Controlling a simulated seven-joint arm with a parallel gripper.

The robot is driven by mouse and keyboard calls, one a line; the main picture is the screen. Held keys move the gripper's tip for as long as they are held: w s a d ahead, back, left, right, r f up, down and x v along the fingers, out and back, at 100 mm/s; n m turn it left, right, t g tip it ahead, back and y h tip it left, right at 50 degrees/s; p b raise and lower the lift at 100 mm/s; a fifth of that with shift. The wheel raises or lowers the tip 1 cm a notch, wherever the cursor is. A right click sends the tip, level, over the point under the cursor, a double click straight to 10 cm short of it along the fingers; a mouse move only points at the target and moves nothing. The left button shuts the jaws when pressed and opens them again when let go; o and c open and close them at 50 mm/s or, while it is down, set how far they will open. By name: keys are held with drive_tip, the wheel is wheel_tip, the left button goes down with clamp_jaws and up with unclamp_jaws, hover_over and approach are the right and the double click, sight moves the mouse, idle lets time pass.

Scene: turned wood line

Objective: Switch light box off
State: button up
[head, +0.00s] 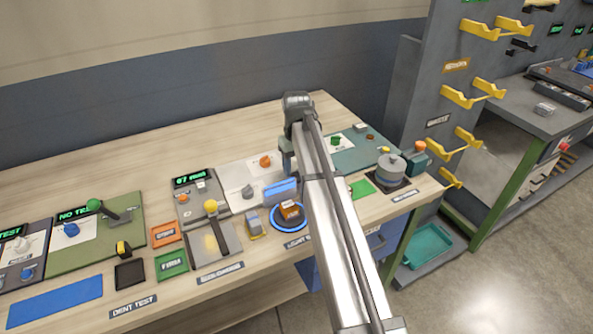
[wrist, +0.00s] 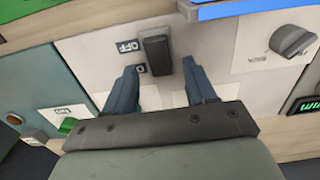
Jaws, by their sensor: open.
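A dark switch (wrist: 155,52) stands up from a pale panel (wrist: 90,48) in the wrist view. A small OFF label (wrist: 128,46) is beside it, upside down in the picture; a second small label is partly covered by a finger. I cannot tell which way the switch is set. My gripper (wrist: 159,68) is open and empty, its two blue-grey fingers pointing towards the panel with the switch between and just beyond their tips. In the head view my arm hides the switch and part of the "LIGHT B…" label (head: 296,243). A blue panel (head: 281,190) stands beside the arm.
A blue ring holding an orange block (head: 291,210) is left of my arm. A grey knob (wrist: 292,40) and a green knob (wrist: 67,126) flank the fingers. A grey pot (head: 390,170) is to the right. Bare wood lies along the bench's back.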

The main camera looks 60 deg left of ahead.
drive_tip(key=shift+f, duration=1.1)
